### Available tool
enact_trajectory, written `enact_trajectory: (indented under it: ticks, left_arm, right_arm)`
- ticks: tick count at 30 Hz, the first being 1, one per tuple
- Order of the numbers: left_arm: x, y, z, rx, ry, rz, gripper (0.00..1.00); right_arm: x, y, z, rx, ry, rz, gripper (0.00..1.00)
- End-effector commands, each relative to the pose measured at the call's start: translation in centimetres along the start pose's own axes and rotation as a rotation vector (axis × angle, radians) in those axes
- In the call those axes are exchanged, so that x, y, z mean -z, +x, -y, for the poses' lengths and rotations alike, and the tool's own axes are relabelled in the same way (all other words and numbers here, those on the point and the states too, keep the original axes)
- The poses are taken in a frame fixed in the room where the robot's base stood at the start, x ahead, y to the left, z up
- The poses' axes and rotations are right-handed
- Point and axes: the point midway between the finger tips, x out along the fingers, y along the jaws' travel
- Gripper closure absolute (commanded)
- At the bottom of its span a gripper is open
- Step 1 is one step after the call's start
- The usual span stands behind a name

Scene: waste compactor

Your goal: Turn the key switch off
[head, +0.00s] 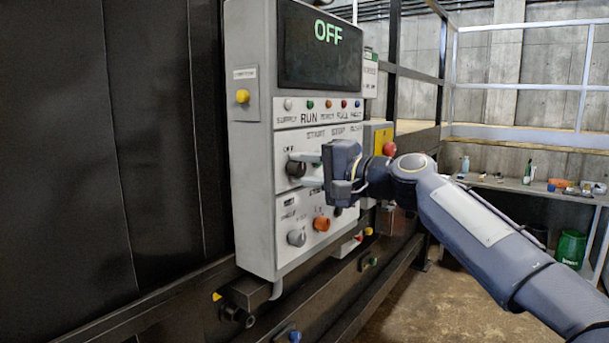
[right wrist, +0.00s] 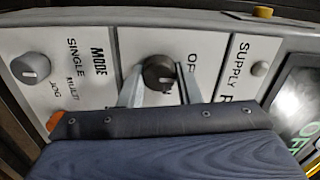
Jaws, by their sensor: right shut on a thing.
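The key switch (head: 296,169) is a dark round knob on the grey control panel (head: 252,190). In the right wrist view the key switch (right wrist: 158,70) sits between two fingers, next to partly hidden lettering. My right gripper (head: 306,169) reaches the panel from the right and is shut on the key switch; its fingers also show in the wrist view (right wrist: 160,86). The display (head: 318,52) at the top of the panel reads OFF in green. The lettering around the knob is partly covered, so its exact pointer position is unclear. My left gripper is not in view.
Below is a grey mode knob (head: 297,238) and an orange knob (head: 321,223). A red button (head: 389,149) on a yellow box stands right of the panel. A yellow button (head: 242,96) is on its left side. A bench (head: 520,185) with small items stands behind.

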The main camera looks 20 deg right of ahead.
Motion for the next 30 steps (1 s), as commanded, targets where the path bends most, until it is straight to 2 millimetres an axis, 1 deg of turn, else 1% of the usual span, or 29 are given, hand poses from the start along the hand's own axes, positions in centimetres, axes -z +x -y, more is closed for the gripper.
enact_trajectory:
  ticks: [1, 7, 19, 20, 24, 30]
  left_arm:
    - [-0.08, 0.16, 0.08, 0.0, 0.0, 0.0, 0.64]
    - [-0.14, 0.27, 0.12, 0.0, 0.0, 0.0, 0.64]
    - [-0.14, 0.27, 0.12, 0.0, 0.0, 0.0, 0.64]
    - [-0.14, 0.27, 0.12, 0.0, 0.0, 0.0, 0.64]
    - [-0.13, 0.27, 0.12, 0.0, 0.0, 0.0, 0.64]
    - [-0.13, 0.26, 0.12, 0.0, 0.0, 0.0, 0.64]
  right_arm:
    - [-0.08, 0.07, -0.28, -0.004, -0.013, 0.003, 0.92]
    - [-0.08, 0.08, -0.26, -0.006, -0.045, 0.003, 0.92]
    - [-0.08, 0.08, -0.26, -0.007, -0.049, 0.003, 0.92]
    - [-0.08, 0.08, -0.26, -0.007, -0.049, 0.003, 0.66]
    - [-0.05, 0.06, -0.19, -0.005, -0.049, 0.001, 0.48]
    - [-0.04, 0.03, -0.09, -0.003, -0.048, 0.0, 0.48]
